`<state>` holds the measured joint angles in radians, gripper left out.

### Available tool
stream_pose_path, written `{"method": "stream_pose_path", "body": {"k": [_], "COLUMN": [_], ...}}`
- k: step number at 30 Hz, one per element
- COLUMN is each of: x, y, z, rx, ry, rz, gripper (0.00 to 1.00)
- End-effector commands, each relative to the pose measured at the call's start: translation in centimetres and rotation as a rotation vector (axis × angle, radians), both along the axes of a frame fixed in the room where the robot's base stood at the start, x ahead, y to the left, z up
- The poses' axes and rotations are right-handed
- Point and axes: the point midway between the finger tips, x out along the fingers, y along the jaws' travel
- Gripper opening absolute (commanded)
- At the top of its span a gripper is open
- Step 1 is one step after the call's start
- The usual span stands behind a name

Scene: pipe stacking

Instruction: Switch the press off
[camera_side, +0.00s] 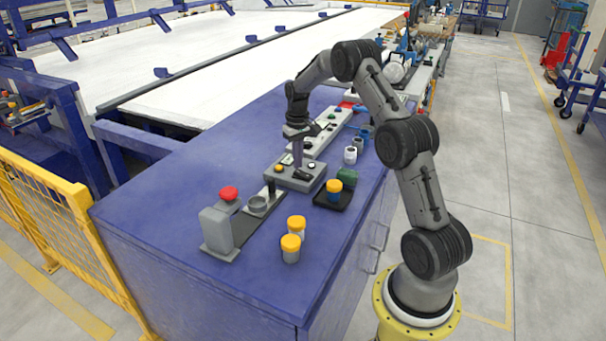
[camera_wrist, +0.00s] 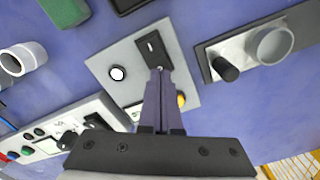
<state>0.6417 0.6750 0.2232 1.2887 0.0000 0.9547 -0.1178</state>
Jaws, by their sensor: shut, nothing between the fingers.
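A grey control box (camera_side: 283,179) stands on the blue bench below my gripper (camera_side: 298,164). It also shows in the wrist view (camera_wrist: 191,77), with a black switch (camera_wrist: 152,46), a white round button (camera_wrist: 117,73) and a yellow button (camera_wrist: 181,99). My gripper (camera_wrist: 160,72) is shut and empty, pointing down over the box. In the wrist view its tips overlap the box just below the near end of the black switch. I cannot tell whether they touch it. The fingers hide part of the box's face. The switch's position is unclear.
A grey stand with a red button (camera_side: 229,193) and a ring holder (camera_side: 258,205) stands left of the box. Yellow-capped jars (camera_side: 290,247) are in front. A black tray (camera_side: 323,200) bears another capped jar. A long button panel (camera_side: 331,125) lies behind. The bench's left side is clear.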

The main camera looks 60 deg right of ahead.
Motion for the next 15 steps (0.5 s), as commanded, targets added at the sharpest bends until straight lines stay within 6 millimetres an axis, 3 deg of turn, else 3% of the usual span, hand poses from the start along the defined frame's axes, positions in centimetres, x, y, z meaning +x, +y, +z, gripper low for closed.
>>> {"method": "stream_pose_path", "body": {"k": [15], "x": [0.01], "y": [-0.01], "z": [-0.55], "rx": [0.000], "ry": [0.000], "rz": [0.000], "gripper": [0.00]}}
